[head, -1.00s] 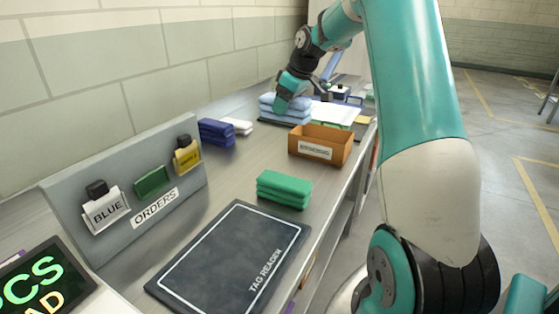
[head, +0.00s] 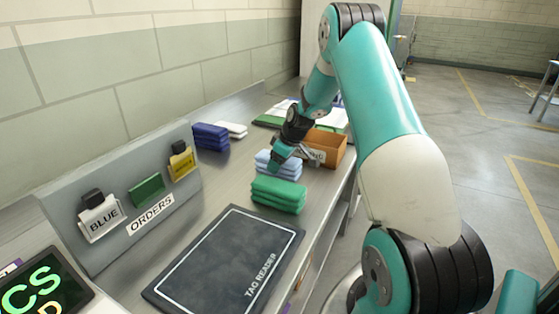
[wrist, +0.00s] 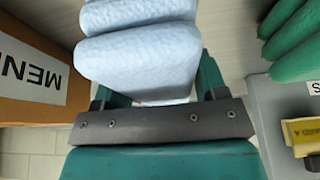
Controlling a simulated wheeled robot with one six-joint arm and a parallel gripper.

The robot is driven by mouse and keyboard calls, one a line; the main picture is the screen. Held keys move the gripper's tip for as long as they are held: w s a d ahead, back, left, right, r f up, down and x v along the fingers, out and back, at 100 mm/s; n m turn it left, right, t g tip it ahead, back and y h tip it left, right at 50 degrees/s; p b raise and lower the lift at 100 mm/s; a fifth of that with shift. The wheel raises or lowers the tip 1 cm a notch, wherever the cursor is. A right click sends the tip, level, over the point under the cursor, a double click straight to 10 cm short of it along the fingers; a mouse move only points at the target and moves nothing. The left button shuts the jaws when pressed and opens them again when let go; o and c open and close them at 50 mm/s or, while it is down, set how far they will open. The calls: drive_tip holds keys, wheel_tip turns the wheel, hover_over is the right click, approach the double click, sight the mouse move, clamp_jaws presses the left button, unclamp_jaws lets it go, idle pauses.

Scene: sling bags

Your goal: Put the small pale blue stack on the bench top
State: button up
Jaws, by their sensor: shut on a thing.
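The small pale blue stack (head: 283,165) is a pile of folded cloths. In the head view it is just behind the green stack and left of the open brown box. My gripper (head: 283,152) is shut on it from above and partly hides it. In the wrist view the pale blue stack (wrist: 140,55) fills the space between the fingers of my gripper (wrist: 155,95). The bench top (head: 218,182) is grey metal. Whether the stack touches the bench top or hangs just above it, I cannot tell.
The green stack (head: 279,194) is close in front, and the brown box (head: 328,148) close to the right. A dark blue stack (head: 210,137) and a white stack (head: 236,130) lie near the wall. The tag reader mat (head: 225,258) and the orders board (head: 120,200) are nearer.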

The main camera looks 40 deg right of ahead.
drive_tip(key=o, duration=1)
drive_tip(key=b+v, duration=0.2)
drive_tip(key=v, duration=0.9)
drive_tip(key=shift+s+r, duration=0.1)
drive_tip(key=shift+r, duration=0.25)
drive_tip(key=s+a+r+n+g+y, duration=0.1)
drive_tip(key=s+a+r, duration=0.1)
drive_tip(key=a, duration=0.7)
drive_tip(key=s+a+r, duration=0.3)
drive_tip(key=a, duration=0.7)
drive_tip(key=s+a+r+n+g+y, duration=0.1)
drive_tip(key=s+a+r, duration=0.1)
drive_tip(key=a, duration=0.7)
drive_tip(key=s+a, duration=0.4)
drive_tip(key=s, duration=0.2)
drive_tip(key=s+a+g, duration=0.1)
drive_tip(key=s+a, duration=0.3)
drive_tip(key=s, duration=0.3)
drive_tip(key=s+a+n+g, duration=0.1)
drive_tip(key=s+a, duration=0.3)
drive_tip(key=s, duration=0.3)
drive_tip(key=shift+f+y, duration=0.1)
drive_tip(key=shift+y, duration=0.3)
